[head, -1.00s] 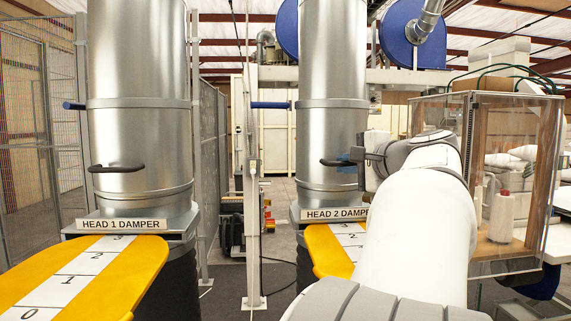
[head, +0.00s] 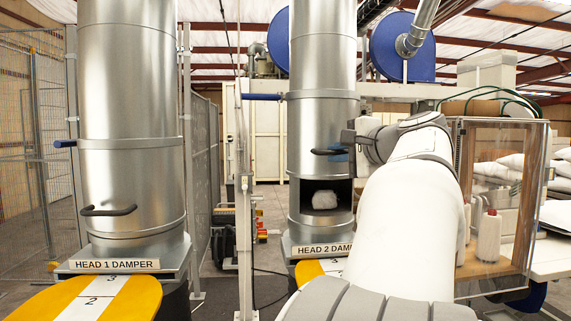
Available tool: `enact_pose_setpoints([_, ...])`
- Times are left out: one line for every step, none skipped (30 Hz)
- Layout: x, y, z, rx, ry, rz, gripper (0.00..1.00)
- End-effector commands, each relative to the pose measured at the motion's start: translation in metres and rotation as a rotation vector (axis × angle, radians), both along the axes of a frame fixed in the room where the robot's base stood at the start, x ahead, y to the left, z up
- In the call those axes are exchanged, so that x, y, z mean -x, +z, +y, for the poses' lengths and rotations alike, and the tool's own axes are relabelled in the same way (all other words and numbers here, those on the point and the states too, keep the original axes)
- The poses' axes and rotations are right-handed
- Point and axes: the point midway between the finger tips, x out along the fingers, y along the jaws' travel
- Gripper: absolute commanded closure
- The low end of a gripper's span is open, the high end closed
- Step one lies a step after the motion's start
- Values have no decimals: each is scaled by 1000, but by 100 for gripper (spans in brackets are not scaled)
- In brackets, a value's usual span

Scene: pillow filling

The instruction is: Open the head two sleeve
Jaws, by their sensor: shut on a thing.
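The head two sleeve (head: 308,125) is a shiny metal cylinder section on the right-hand column. It is raised, and a dark opening (head: 343,190) shows below its lower edge. A white lump (head: 325,200) lies inside the opening. My gripper (head: 342,148) is shut on the dark handle (head: 322,152) at the sleeve's front, coming from the right. The fingertips' exact hold is partly hidden by my wrist. The label "HEAD 2 DAMPER" (head: 318,250) is below the opening, its right end covered by my arm.
The head one column (head: 130,130) stands at left with its sleeve closed over the base and a dark handle (head: 108,210). A grey post (head: 244,200) stands between the columns. A clear-walled cabinet (head: 500,200) is close to my arm at right. Yellow numbered plates (head: 140,300) jut out in front.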

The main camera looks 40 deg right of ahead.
Motion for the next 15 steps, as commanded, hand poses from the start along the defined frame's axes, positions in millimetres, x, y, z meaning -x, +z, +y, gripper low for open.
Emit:
enact_pose_setpoints([0, 23, 0, 5, -2, -6, 100])
enact_pose_setpoints([0, 29, 0, 4, -2, -6, 100])
enact_pose_setpoints([0, 36, 0, 3, -2, -7, 100])
enact_pose_setpoints([0, 41, 0, 4, -2, -7, 100])
enact_pose_setpoints([0, 45, 0, 4, -3, -7, 100])
enact_pose_setpoints([0, 50, 0, 4, -3, -7, 100])
enact_pose_setpoints([0, 53, 0, 4, -3, -7, 100])
enact_pose_setpoints([0, 56, 0, 3, -3, -6, 100])
enact_pose_setpoints([0, 59, 0, 3, -3, -6, 100])
enact_pose_setpoints([0, 60, 0, 3, -3, -6, 100])
enact_pose_setpoints([0, 62, 0, 3, -3, -6, 100])
enact_pose_setpoints([0, 63, 0, 3, -3, -6, 100])
enact_pose_setpoints([0, 64, 0, 3, -3, -6, 100])
enact_pose_setpoints([0, 64, 0, 3, -3, -6, 100])
enact_pose_setpoints([0, 64, 0, 3, -3, -6, 100])
